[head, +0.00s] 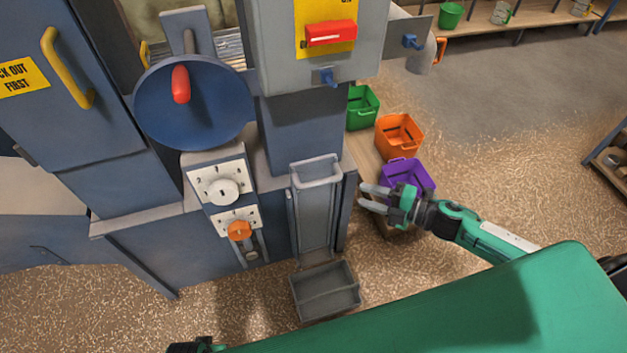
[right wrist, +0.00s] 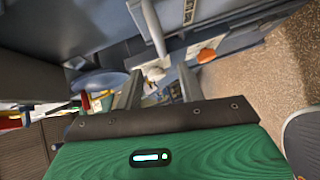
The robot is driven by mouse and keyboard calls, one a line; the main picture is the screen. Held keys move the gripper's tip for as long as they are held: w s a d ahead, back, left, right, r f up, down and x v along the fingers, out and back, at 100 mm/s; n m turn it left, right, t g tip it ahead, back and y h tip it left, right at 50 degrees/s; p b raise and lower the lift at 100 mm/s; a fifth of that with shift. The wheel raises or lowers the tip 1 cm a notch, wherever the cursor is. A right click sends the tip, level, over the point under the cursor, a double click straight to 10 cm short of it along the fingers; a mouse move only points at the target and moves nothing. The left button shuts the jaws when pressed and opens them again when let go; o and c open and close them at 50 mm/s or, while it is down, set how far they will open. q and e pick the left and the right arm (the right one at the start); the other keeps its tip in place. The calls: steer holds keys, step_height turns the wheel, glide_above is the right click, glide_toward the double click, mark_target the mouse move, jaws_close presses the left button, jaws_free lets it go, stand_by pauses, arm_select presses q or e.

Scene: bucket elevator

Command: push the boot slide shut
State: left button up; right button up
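What looks like the boot slide is a grey panel (head: 315,215) in an upright channel at the machine's lower right, with a pale projecting lip (head: 316,172) at its top. A pale bar in the right wrist view (right wrist: 153,28) appears to be this lip. How far the slide stands open I cannot tell. My right gripper (head: 362,197) is just right of the channel, apart from the panel in the head view. Its two fingers are spread with nothing between them, and this also shows in the right wrist view (right wrist: 160,88).
A grey tray (head: 326,290) sits on the floor below the channel. Purple (head: 408,175), orange (head: 399,135) and green (head: 362,107) bins line the machine's right side. Left of the channel are an orange knob (head: 239,230), a white dial (head: 222,191) and a blue wheel (head: 194,103).

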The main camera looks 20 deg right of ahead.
mark_target(328, 183)
steer(key=p+x, duration=0.1)
steer(key=x, duration=1.1)
steer(key=shift+d, duration=0.1)
steer(key=shift+x, duration=0.85)
arm_select(q)
steer(key=f, duration=0.3)
steer(key=shift+s+a+f, duration=0.1)
steer(key=shift+s+a, duration=0.1)
steer(key=shift+s, duration=0.15)
steer(key=shift+w, duration=0.15)
arm_select(e)
jaws_close()
arm_select(q)
steer(key=shift+s, duration=0.2)
arm_select(e)
steer(key=shift+f, duration=0.1)
